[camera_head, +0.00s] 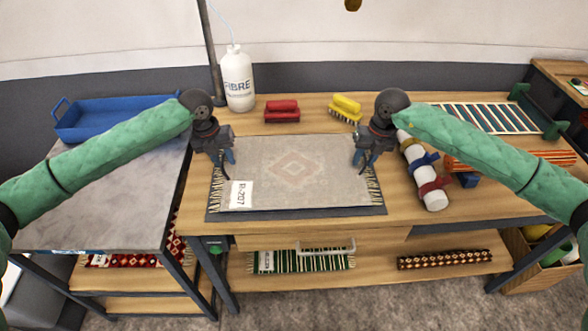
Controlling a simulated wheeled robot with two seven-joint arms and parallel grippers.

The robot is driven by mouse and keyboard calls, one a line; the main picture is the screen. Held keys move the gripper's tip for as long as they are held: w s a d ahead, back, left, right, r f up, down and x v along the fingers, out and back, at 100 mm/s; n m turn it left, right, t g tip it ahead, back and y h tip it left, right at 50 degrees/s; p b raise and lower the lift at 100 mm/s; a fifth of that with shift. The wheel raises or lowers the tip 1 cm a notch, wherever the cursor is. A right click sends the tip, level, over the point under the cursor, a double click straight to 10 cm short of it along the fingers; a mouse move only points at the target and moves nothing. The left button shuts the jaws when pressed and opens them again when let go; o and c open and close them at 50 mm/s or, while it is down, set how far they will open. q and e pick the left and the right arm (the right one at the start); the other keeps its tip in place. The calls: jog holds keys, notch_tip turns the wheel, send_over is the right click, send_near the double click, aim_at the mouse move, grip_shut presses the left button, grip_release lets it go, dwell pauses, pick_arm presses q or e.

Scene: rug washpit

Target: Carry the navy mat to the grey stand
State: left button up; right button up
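A dark mat, dark grey to navy (300,212), lies flat on the wooden table; only its front and side margins show. A faded beige fringed rug (320,190) with a white R-207 label lies on top of it and hides most of it. The grey-topped stand (110,205) is at the left, beside the table. My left gripper (226,166) is at the left edge of the rug and mat, pointing down. My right gripper (363,162) is at their right edge. I cannot tell whether the fingers of either are closed on the mat.
A blue tray (115,117) stands at the back of the grey top; its front part is clear. A white bottle (238,80), a red brush (282,110) and a yellow brush (345,107) stand behind the rug. A strapped white roll (425,180) lies right of it.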

pick_arm(q)
grip_shut()
pick_arm(e)
grip_shut()
pick_arm(q)
jog(key=shift+r, duration=0.2)
pick_arm(e)
jog(key=shift+r, duration=0.2)
